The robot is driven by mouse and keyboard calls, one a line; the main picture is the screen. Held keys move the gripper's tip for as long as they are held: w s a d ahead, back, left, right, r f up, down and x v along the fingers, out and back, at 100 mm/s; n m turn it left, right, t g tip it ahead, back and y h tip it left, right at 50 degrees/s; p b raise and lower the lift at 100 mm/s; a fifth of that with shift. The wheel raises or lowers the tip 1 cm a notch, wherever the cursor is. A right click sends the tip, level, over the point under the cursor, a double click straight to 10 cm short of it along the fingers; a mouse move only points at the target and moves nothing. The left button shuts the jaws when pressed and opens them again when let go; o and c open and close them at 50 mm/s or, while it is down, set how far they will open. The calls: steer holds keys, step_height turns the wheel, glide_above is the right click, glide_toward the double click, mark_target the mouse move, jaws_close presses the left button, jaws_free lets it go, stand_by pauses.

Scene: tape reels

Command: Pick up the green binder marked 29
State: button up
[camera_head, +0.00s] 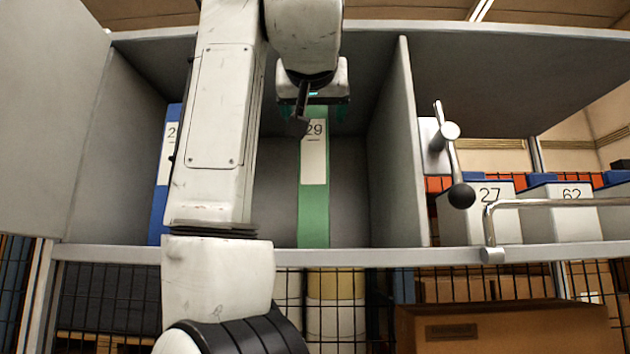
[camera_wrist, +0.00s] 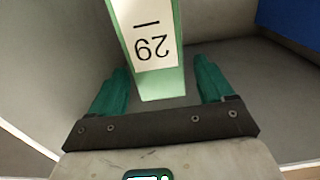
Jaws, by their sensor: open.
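The green binder (camera_head: 314,218) stands upright in the middle shelf compartment, with its white label marked 29 on the spine. My gripper (camera_head: 313,108) is at the binder's upper end in the head view and hides part of its top. In the wrist view the binder (camera_wrist: 172,82) appears upside down. My gripper (camera_wrist: 162,72) is open there, with one green finger on each side of the binder's top end. Gaps show between both fingers and the binder, and nothing is held.
A blue binder (camera_head: 158,215) stands at the compartment's left, partly behind my arm. A grey divider (camera_head: 396,160) bounds the compartment on the right. Beyond it are a lever with a black knob (camera_head: 461,196) and boxes marked 27 (camera_head: 490,222) and 62 (camera_head: 570,222). Space beside the green binder is free.

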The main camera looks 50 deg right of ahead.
steer(key=x, duration=0.1)
steer(key=p+x, duration=0.1)
steer(key=x, duration=0.1)
steer(key=p+x, duration=0.1)
steer(key=shift+w+d+r, duration=0.1)
steer(key=shift+w+r, duration=0.1)
steer(key=shift+r, duration=0.05)
steer(key=shift+w+d+f, duration=0.1)
steer(key=shift+w+d, duration=0.05)
steer(key=shift+d, duration=0.05)
jaws_close()
stand_by(0.3)
